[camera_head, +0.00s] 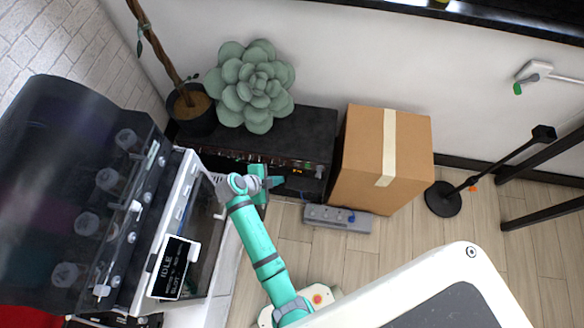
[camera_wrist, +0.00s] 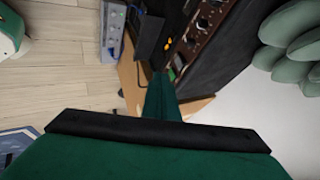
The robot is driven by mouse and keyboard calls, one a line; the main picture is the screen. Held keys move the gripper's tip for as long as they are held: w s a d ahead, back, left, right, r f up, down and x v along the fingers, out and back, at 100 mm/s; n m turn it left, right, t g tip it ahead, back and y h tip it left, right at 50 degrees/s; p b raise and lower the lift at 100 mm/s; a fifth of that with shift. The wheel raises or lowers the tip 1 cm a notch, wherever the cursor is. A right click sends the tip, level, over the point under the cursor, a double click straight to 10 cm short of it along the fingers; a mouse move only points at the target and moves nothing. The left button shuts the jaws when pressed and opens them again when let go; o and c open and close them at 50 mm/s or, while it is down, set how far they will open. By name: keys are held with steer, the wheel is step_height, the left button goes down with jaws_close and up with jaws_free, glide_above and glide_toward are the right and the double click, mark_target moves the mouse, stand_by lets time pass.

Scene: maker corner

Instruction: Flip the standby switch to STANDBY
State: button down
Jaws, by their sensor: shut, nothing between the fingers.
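My gripper (camera_head: 274,182) is shut and empty, in front of the black cabinet (camera_head: 308,124). In the wrist view its green fingers (camera_wrist: 160,78) are together and point at the cabinet's front. A brown panel (camera_wrist: 196,40) with round knobs or switches runs along that front in the wrist view, with small orange lights and a green spot near it. I cannot make out which part is the standby switch, or read any STANDBY label. I cannot tell whether the fingertips touch the panel.
A cardboard box (camera_head: 411,150) stands right of the cabinet. A grey unit (camera_head: 325,216) with a blue knob lies on the floor before it. A succulent (camera_head: 256,88) sits on the cabinet. A large machine with an IDLE display (camera_head: 174,267) stands left. Floor at right is partly clear.

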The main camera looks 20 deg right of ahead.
mark_target(299, 165)
steer(key=w+d+f, duration=0.5)
steer(key=d+f, duration=0.2)
steer(key=d, duration=0.1)
steer(key=shift+d+f, duration=0.15)
steer(key=shift+d, duration=0.1)
steer(key=shift+w, duration=0.15)
stand_by(0.4)
steer(key=shift+w+r, duration=0.1)
steer(key=shift+r, duration=0.75)
